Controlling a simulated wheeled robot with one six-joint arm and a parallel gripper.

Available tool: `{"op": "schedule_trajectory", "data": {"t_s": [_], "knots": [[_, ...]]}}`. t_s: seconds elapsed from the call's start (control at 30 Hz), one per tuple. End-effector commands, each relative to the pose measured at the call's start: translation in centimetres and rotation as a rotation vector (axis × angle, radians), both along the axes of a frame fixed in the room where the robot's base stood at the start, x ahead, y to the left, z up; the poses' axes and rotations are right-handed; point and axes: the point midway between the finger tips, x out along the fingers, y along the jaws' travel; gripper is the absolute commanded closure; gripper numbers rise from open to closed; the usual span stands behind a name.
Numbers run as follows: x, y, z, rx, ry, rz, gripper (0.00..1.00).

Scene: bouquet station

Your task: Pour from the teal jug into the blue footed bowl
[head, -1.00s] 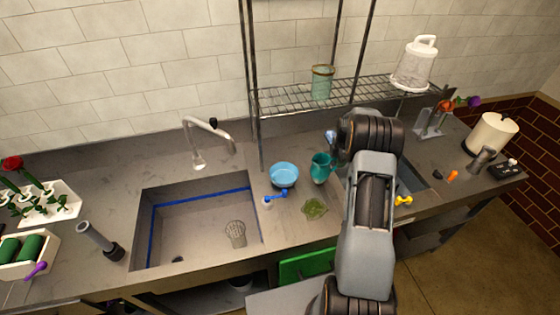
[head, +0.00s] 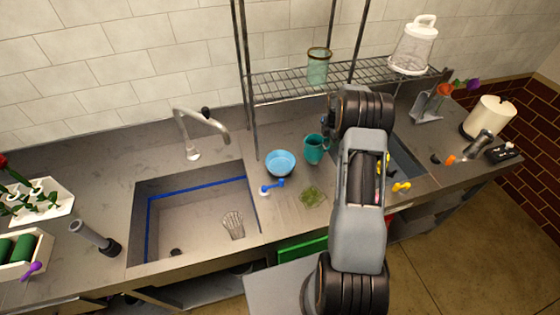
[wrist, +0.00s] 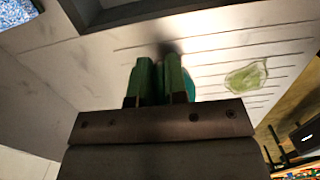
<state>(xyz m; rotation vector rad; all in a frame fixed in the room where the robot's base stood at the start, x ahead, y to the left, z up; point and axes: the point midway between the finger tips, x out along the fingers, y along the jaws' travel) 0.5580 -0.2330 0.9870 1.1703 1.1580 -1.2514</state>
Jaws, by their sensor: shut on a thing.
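The teal jug (head: 313,150) is in the head view, just right of the blue footed bowl (head: 280,164), roughly upright and apart from it. The bowl stands on the counter right of the sink; its foot is hidden. In the head view my wrist covers most of my gripper at the jug's right side. In the wrist view my gripper (wrist: 159,70) has its two green fingers close together, shut on the jug. Only a teal sliver of the jug (wrist: 189,86) shows there behind the fingers. The jug's contents cannot be made out.
A blue-handled item (head: 272,187) lies in front of the bowl. A green translucent patch (head: 312,196) lies on the ribbed drainboard. The wire shelf (head: 345,84) holds a glass jar (head: 318,66) above the jug. The faucet (head: 200,125) rises behind the sink.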

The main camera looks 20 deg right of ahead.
Motion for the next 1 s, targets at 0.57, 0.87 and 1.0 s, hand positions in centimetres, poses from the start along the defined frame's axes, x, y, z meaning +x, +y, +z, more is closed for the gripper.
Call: {"op": "schedule_trajectory", "data": {"t_s": [0.57, 0.87, 1.0], "knots": [[0.2, 3.4, 2.9, -0.337, 0.002, 0.004, 1.00], [0.3, 5.5, 4.1, -0.504, 0.000, 0.004, 1.00], [0.2, 6.6, 5.2, -0.582, 0.002, 0.003, 1.00]]}}
